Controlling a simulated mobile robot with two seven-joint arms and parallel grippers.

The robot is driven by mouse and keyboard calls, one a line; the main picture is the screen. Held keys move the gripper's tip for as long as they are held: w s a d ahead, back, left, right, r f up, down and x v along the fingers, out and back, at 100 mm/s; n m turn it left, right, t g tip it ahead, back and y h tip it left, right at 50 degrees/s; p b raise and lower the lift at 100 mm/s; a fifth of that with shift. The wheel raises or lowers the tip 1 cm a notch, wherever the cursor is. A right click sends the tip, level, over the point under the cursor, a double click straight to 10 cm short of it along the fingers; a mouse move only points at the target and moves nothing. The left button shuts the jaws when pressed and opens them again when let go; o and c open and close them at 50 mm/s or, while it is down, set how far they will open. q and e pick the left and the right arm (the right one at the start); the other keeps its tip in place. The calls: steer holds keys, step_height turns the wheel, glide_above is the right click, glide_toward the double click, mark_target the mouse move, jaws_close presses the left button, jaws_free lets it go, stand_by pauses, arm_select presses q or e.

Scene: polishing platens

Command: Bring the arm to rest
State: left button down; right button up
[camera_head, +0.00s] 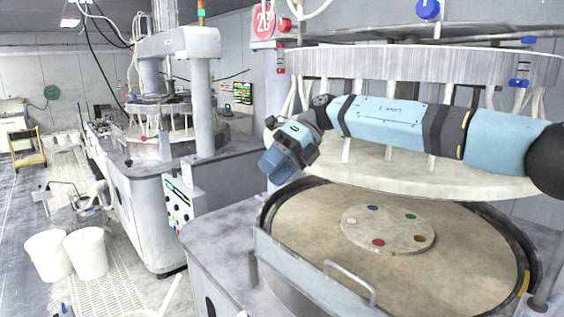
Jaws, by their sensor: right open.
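My right arm, blue with dark grey joints, reaches in from the right side of the head view. My left gripper is not in view.
A pale disc (388,229) with coloured dots lies on the platen. A metal handle (350,282) stands at the front guard. A ribbed upper plate (420,66) hangs close behind my arm. A second machine (150,190) and white buckets (87,253) stand left.

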steer(key=s+a+f+m+t+y, duration=0.2)
steer(key=s+a+f+m+y, duration=0.45)
steer(key=f, duration=0.35)
steer(key=s+a+f+m+t+y, duration=0.2)
steer(key=s+a+f+m+y, duration=0.4)
steer(key=f+y, duration=0.25)
steer(key=s+d+f+m+t+h, duration=0.2)
steer(key=d+f+m+t+h, duration=0.6)
steer(key=f+m, duration=0.4)
steer(key=s+d+f+m+t+h, duration=0.3)
steer(key=d+f+m+t+h, duration=0.3)
steer(key=d+f+m+t, duration=0.6)
steer(key=s+d+f+m+g+h, duration=0.6)
steer(key=s+d+f, duration=0.7)
steer(key=s, duration=0.4)
steer(key=shift+s+d+m+g+h, duration=0.2)
steer(key=shift+d+m+g+h, duration=0.2)
steer(key=shift+d+m+g, duration=0.65)
